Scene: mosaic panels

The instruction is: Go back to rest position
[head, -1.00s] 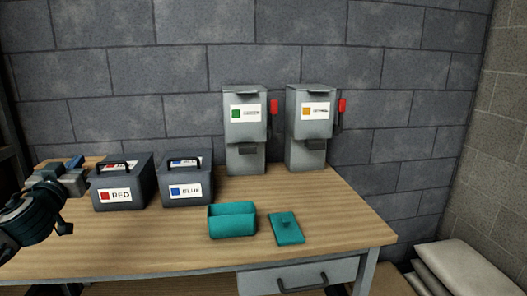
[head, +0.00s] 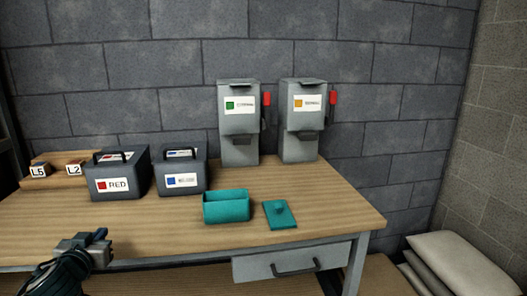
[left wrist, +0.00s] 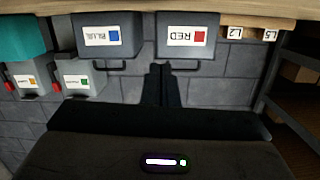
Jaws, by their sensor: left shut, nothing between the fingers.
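My left gripper (head: 92,243) is at the lower left of the head view, low by the table's front left edge. It is apart from the bins and boxes. In the left wrist view its two dark fingers (left wrist: 161,86) are together with nothing between them. My right gripper is in neither view.
The wooden table (head: 330,205) holds a RED box (head: 118,173), a BLUE box (head: 182,168), a teal container (head: 226,206), its teal lid (head: 280,214) and two grey dispensers (head: 239,125) (head: 301,122). White sacks (head: 460,262) lie at right.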

